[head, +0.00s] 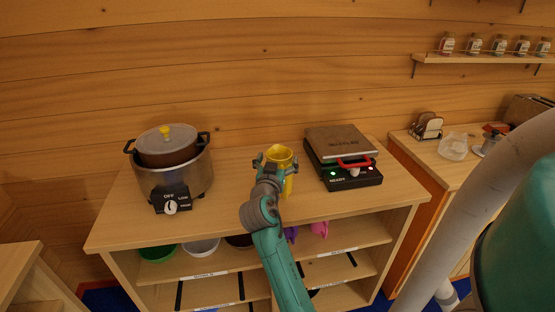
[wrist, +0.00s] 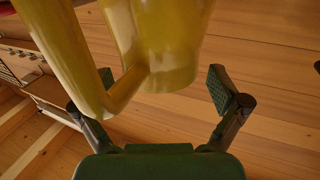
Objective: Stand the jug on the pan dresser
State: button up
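The yellow jug (head: 288,183) is over the middle of the wooden dresser top (head: 230,199), between a cooker and a press. It looks upright, but my arm hides part of it, and I cannot tell whether its base touches the wood. My gripper (head: 271,162) is at the jug's near side. In the wrist view the jug (wrist: 168,45) fills the upper middle, its handle (wrist: 128,84) slanting down on the left. My fingers (wrist: 162,84) are spread to either side, with a clear gap between the jug and the right finger; the handle partly covers the left one.
A slow cooker (head: 176,178) stands left on the dresser. A press with a red handle (head: 345,175) stands right. Bowls and pink and purple items (head: 319,229) sit on the shelves below. A side counter (head: 415,152) with a toast rack (head: 428,127) is at right; a jar shelf (head: 480,59) hangs above.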

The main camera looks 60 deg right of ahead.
jog(key=shift+r, duration=0.15)
jog(key=v, duration=1.2)
jog(key=s+a+f+n+t+y, duration=0.35)
jog(key=a+f+n+y, duration=0.2)
jog(key=a+f, duration=0.4)
jog(key=s+a+f+n+t+y, duration=0.2)
jog(key=a+f+n+t+y, duration=0.35)
jog(key=a+f, duration=0.35)
jog(key=s+a+f+n+y, duration=0.2)
jog(key=s+a+n+y, duration=0.15)
jog(key=s+a, duration=0.6)
jog(key=s+a+r+y, duration=0.1)
jog(key=s+a+r, duration=0.1)
jog(key=s, duration=0.4)
jog(key=s+a+r+y, duration=0.1)
jog(key=s+a+r, duration=0.1)
jog(key=s, duration=0.4)
jog(key=shift+y, duration=0.35)
jog(key=shift+s+a+r, duration=0.1)
jog(key=shift+s+a, duration=0.05)
